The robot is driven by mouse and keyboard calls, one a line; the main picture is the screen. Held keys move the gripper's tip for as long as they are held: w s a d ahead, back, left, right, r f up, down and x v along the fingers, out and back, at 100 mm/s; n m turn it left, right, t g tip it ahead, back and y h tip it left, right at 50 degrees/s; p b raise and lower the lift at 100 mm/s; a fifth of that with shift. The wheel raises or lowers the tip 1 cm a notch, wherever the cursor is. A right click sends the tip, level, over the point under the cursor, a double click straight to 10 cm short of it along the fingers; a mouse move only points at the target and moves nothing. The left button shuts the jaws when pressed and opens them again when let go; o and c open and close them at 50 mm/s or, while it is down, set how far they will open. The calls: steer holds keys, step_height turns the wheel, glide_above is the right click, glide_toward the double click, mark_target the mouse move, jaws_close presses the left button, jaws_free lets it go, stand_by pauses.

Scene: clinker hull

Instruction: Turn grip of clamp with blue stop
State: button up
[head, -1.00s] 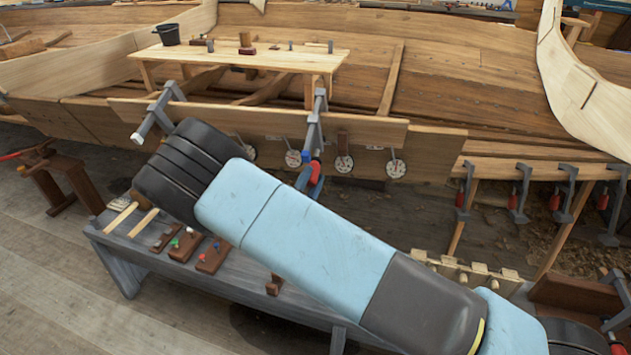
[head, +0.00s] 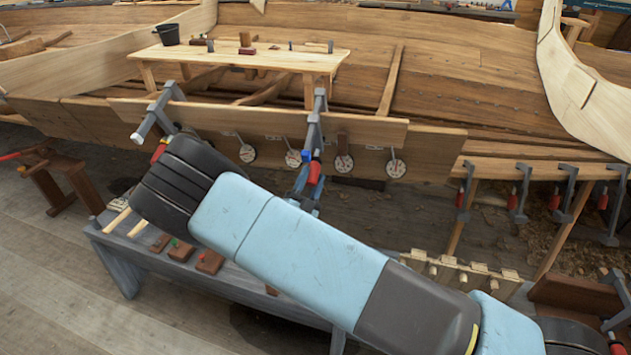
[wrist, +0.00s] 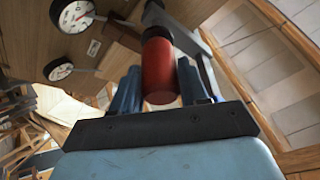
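The clamp (head: 314,132) with a small blue patch, apparently its stop (head: 306,156), holds the plank near the middle of the head view. Its red grip (head: 314,172) hangs below the plank. In the wrist view the red grip (wrist: 158,70) points toward me, its end face between my blue fingers. My gripper (wrist: 157,90) is open, with one finger on each side of the grip's lower end. I cannot tell whether either finger touches it. In the head view my forearm hides most of my gripper.
Round dials (head: 343,163) hang along the plank on both sides of the clamp. Another clamp (head: 158,112) with a red grip is at the left, close to my arm's elbow. A grey bench (head: 130,250) stands under my arm. More clamps (head: 465,185) line the right.

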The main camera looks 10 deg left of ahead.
steer(key=o, duration=0.4)
steer(key=v, duration=1.4)
steer(key=shift+w, duration=0.15)
